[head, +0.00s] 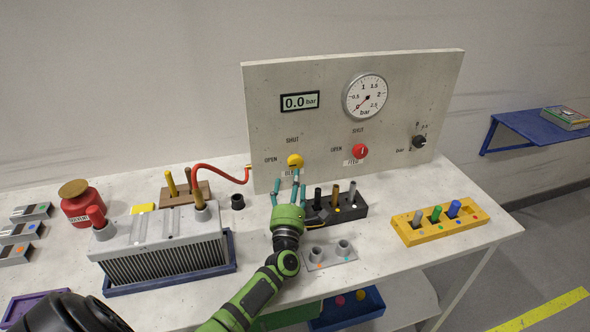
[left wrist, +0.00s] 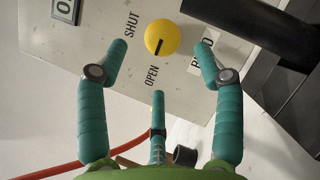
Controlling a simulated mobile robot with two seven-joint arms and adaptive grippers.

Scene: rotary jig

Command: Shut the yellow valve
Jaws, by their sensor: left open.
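The yellow valve (head: 295,161) is a round knob low on the upright panel, with SHUT printed above it and OPEN to its left. In the left wrist view the yellow valve (left wrist: 162,36) has a dark mark pointing toward the OPEN label. My left gripper (head: 290,187), green with teal fingers, is open and empty just in front of and below the valve. In the left wrist view two fingertips flank the knob with visible gaps and the third is below it. My right gripper is not in view.
A red knob (head: 360,151) and a black knob (head: 419,142) are farther right on the panel (head: 330,130). A black peg block (head: 340,210) stands close right of my left gripper. A red hose (head: 220,171) runs from the panel's left edge to the finned box (head: 160,255).

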